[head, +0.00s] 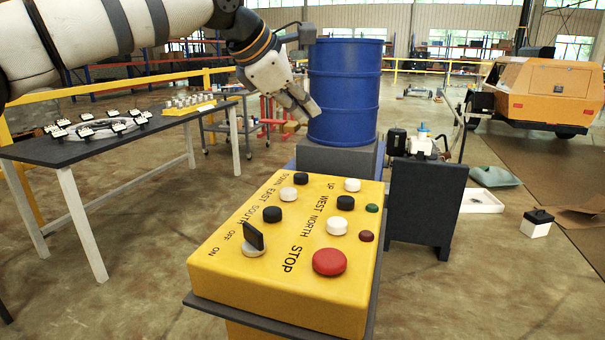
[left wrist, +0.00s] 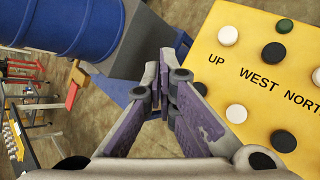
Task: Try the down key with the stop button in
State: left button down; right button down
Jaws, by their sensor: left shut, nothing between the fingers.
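The yellow control box (head: 225,270) carries two rows of round buttons with printed labels. The red STOP button (head: 329,262) is at its near right; I cannot tell whether it is pressed in. The black down key (head: 301,178) is at the far left end, beside the DOWN label. My left gripper (head: 311,108) is shut and empty, above the far end of the box and apart from it. The white up key (left wrist: 228,36) shows beside the UP label.
A black lever switch (head: 254,236) stands up at the near left of the box. A blue drum (head: 344,90) stands on a grey block behind the box. A dark table (head: 60,152) with parts is at left. A dark panel (head: 425,205) stands right.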

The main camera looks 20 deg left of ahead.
aim_at(304, 176)
pick_arm(q)
jog(key=shift+f, duration=4.35)
jog(key=shift+f, duration=0.4)
jog(key=shift+f, duration=0.7)
jog(key=shift+r, duration=1.1)
jog(key=shift+r, duration=0.1)
jog(key=shift+r, duration=2.45)
